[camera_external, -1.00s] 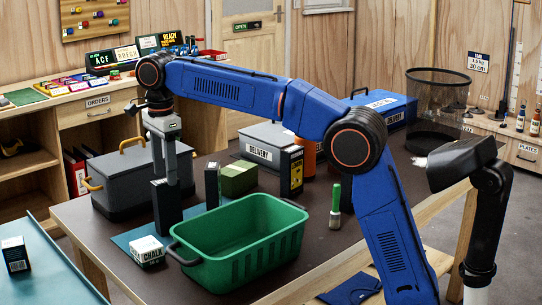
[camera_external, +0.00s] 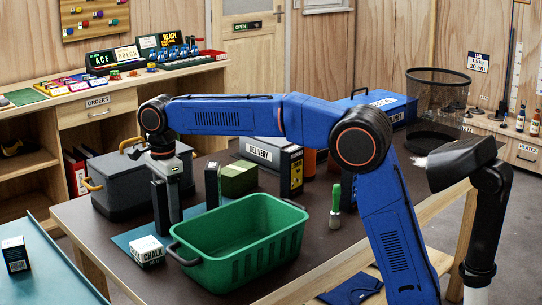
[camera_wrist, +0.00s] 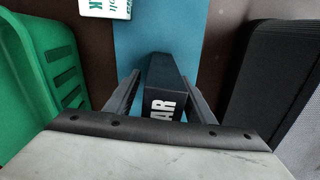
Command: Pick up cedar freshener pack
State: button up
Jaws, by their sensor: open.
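The cedar freshener pack (camera_external: 160,207) is a slim dark upright box on a teal mat (camera_external: 128,238), left of the green crate. In the wrist view the pack (camera_wrist: 163,78) shows white letters "AR" and stands between my two fingers; the rest of its name is hidden. My gripper (camera_external: 167,203) points down, lowered around the pack. It also shows in the wrist view (camera_wrist: 162,103), open, with a finger on each side of the pack. I cannot tell whether either finger touches it.
A green crate (camera_external: 240,268) stands close to the right, and a dark grey lidded box (camera_external: 130,200) with yellow handles behind left. A white chalk box (camera_external: 147,251) is in front. Another dark slim box (camera_external: 212,186) and a green block (camera_external: 238,180) stand behind the crate.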

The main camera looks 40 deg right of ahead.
jog(key=c, duration=1.2)
